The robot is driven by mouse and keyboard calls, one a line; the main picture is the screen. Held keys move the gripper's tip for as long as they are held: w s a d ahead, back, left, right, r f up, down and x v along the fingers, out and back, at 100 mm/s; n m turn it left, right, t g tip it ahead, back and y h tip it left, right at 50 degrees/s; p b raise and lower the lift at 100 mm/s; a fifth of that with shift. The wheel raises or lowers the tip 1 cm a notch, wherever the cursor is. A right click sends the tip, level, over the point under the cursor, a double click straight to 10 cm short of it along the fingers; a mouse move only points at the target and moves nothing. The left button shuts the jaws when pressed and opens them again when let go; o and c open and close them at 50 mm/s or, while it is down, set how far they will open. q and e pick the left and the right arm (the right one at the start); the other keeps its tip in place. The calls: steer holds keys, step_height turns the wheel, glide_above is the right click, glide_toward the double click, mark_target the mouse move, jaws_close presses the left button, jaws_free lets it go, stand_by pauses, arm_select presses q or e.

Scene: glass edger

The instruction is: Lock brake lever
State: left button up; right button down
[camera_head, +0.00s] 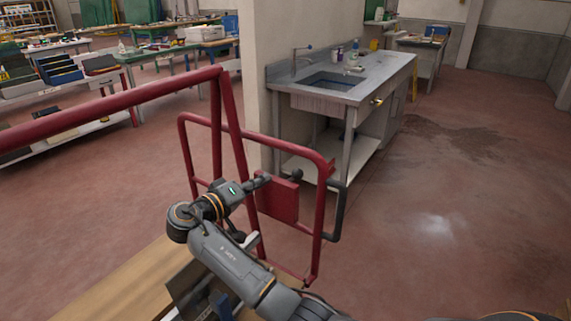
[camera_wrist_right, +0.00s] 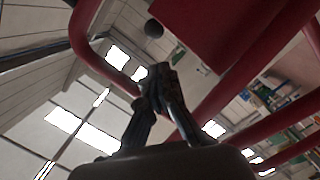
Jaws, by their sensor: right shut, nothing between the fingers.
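A dark bent bar (camera_head: 341,212) stands at the right side of the red tubular frame (camera_head: 325,206). A dark round knob (camera_head: 297,175) shows just above a red plate (camera_head: 280,205) on the frame. I cannot tell for certain which of these dark parts is the brake lever. My right gripper (camera_head: 264,181) is shut and empty, at the plate's upper left edge and left of the knob. In the right wrist view its fingers (camera_wrist_right: 160,80) meet, below the knob (camera_wrist_right: 154,28) and the red plate (camera_wrist_right: 205,25). Contact cannot be told. My left gripper is out of view.
A long red rail (camera_head: 110,108) runs in from the left. A wooden board (camera_head: 125,280) lies at the lower left. A sink counter (camera_head: 365,84) stands behind the frame by a wall (camera_head: 300,30). The floor (camera_head: 450,200) at the right is clear.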

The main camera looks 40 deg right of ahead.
steer(key=shift+s, duration=0.1)
